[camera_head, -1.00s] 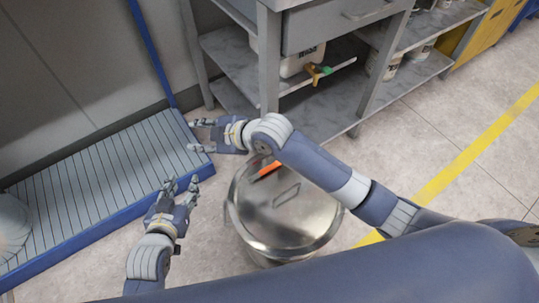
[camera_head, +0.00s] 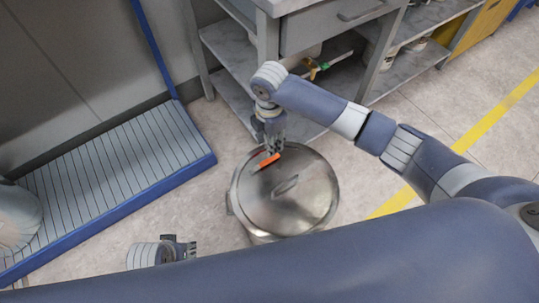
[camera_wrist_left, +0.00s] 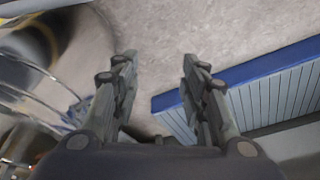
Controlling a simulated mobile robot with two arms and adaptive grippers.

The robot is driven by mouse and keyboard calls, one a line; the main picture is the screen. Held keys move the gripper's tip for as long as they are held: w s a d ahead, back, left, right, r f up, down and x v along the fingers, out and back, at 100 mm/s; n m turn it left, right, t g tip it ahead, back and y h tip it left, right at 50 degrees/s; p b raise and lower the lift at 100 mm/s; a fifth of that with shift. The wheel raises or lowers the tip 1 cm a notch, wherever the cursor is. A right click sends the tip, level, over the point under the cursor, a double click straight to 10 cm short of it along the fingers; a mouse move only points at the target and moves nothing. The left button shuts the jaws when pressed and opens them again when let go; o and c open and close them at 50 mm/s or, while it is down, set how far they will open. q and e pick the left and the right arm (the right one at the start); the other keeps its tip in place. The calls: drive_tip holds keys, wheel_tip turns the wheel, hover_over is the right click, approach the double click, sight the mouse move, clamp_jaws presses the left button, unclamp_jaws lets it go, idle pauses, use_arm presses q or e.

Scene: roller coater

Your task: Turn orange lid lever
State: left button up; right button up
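A round steel pot with a shiny lid (camera_head: 285,205) stands on the floor. The orange lid lever (camera_head: 269,160) lies at the lid's far edge. My right gripper (camera_head: 272,148) hangs at the lever from above, fingers pointing down. Its fingertips are close to the lever; contact and finger opening cannot be told. My left gripper (camera_head: 188,249) is low at the left of the pot, away from the lever and partly hidden by my body. In the left wrist view its two fingers (camera_wrist_left: 160,80) are apart with nothing between them.
A grey shelf unit (camera_head: 335,38) with containers stands just behind the pot. A blue-edged slatted platform (camera_head: 120,165) is on the left. A yellow floor line (camera_head: 480,142) runs on the right. Floor between platform and pot is clear.

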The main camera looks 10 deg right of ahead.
sight(269, 160)
wheel_tip(269, 160, down, 8)
drive_tip(key=shift+r+b, duration=0.1)
drive_tip(key=shift+b, duration=0.95)
use_arm(q)
drive_tip(key=w+v, duration=0.2)
drive_tip(key=v, duration=0.7)
drive_tip(key=shift+s+r+t, duration=0.3)
drive_tip(key=shift+r, duration=0.05)
use_arm(e)
drive_tip(key=shift+f, duration=0.55)
clamp_jaws()
